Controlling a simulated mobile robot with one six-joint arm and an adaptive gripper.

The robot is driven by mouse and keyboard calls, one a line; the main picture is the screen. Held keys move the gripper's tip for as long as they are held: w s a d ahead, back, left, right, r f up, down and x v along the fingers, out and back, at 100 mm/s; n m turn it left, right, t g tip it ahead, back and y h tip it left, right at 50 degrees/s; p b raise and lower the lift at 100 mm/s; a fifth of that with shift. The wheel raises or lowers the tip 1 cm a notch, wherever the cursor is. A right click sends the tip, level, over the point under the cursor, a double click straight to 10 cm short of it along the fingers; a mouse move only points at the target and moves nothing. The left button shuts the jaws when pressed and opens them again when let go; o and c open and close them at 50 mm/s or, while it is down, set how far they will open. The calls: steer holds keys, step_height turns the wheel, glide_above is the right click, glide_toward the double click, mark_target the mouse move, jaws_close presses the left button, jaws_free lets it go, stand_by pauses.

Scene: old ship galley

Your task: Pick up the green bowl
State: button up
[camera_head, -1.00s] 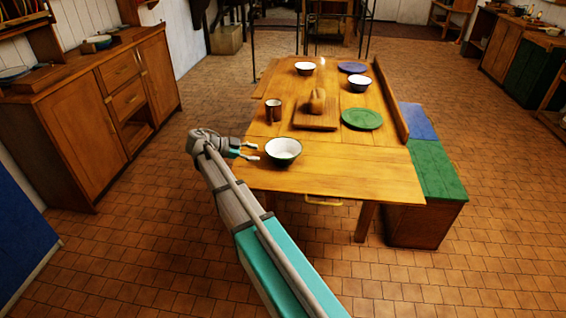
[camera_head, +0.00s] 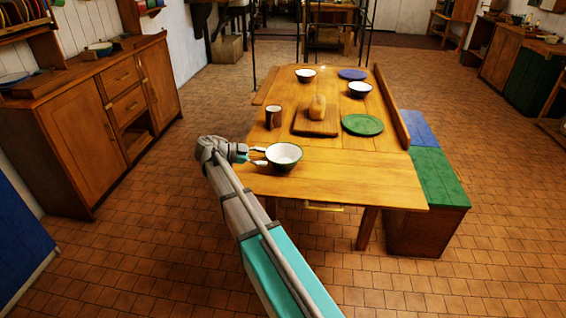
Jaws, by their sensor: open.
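The green bowl (camera_head: 284,156) is white inside with a dark green rim and outside. It stands upright on the near left part of the wooden table (camera_head: 330,190). My gripper (camera_head: 262,156) is at the bowl's left side, open, with its two fingers pointing right. The fingertips reach the bowl's left rim. Whether they touch it or straddle its wall, I cannot tell.
A brown mug (camera_head: 273,117), a cutting board (camera_head: 316,129) with bread (camera_head: 318,107), and a green plate (camera_head: 362,125) lie beyond the bowl. Farther back are two dark-rimmed bowls (camera_head: 305,75) (camera_head: 360,89) and a blue plate (camera_head: 352,74). A bench (camera_head: 432,180) stands at right.

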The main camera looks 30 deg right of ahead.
steer(key=shift+b+x, duration=0.7)
steer(key=shift+x, duration=1.85)
steer(key=shift+s+d+f+b, duration=0.25)
steer(key=shift+d+f+b, duration=0.3)
steer(key=shift+d, duration=0.25)
steer(key=shift+s+d+f+b, duration=0.25)
steer(key=shift+d+f+b, duration=0.25)
steer(key=shift+d, duration=0.35)
steer(key=shift+s+d+f, duration=0.1)
steer(key=shift+d+f, duration=0.05)
steer(key=shift+d, duration=0.5)
jaws_close()
